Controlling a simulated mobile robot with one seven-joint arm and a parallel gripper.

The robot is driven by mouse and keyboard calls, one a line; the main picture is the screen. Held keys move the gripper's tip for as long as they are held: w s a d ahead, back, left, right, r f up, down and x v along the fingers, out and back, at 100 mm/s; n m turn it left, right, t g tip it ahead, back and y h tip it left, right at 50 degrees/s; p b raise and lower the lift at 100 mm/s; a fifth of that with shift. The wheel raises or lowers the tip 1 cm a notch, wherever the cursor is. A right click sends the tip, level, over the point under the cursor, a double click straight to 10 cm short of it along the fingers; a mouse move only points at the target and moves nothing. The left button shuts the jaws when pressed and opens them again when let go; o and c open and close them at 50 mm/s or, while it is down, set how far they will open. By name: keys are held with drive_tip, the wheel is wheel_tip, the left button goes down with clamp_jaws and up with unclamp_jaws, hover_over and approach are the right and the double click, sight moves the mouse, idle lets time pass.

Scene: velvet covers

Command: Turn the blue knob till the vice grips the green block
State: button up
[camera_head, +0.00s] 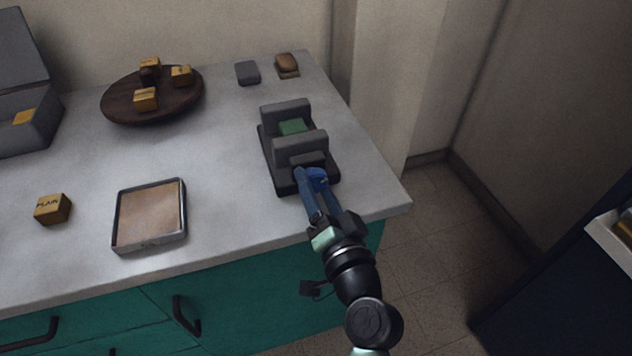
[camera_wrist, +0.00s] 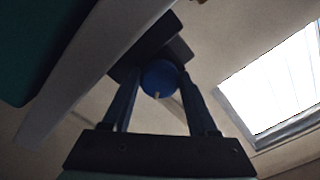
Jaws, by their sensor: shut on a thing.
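The grey vice (camera_head: 275,158) stands on a dark base near the right end of the worktop. The green block (camera_head: 293,127) sits between its two upright jaws; whether both jaws touch it I cannot tell. The blue knob (camera_head: 318,175) is on the vice's near side. It also shows in the wrist view (camera_wrist: 160,78), round, with a small pale mark low on its face. My gripper (camera_head: 308,174) reaches in from the front edge, its blue fingers shut on the knob. In the wrist view the fingers (camera_wrist: 158,84) lie on either side of the knob.
A shallow metal tray (camera_head: 183,212) and a yellow block (camera_head: 52,208) lie to the left. A round dark board (camera_head: 118,109) with several yellow blocks is behind them. A grey box (camera_head: 40,125) stands far left. Two small items lie behind the vice. The worktop's right edge is close.

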drive_tip(key=m+p, duration=0.2)
drive_tip(key=m, duration=0.3)
drive_tip(key=shift+m, duration=0.4)
idle(0.4)
drive_tip(key=o, duration=1.4)
drive_tip(key=shift+c, duration=0.2)
drive_tip(key=b+v, duration=0.1)
drive_tip(key=v, duration=1.2)
drive_tip(key=shift+r, duration=0.1)
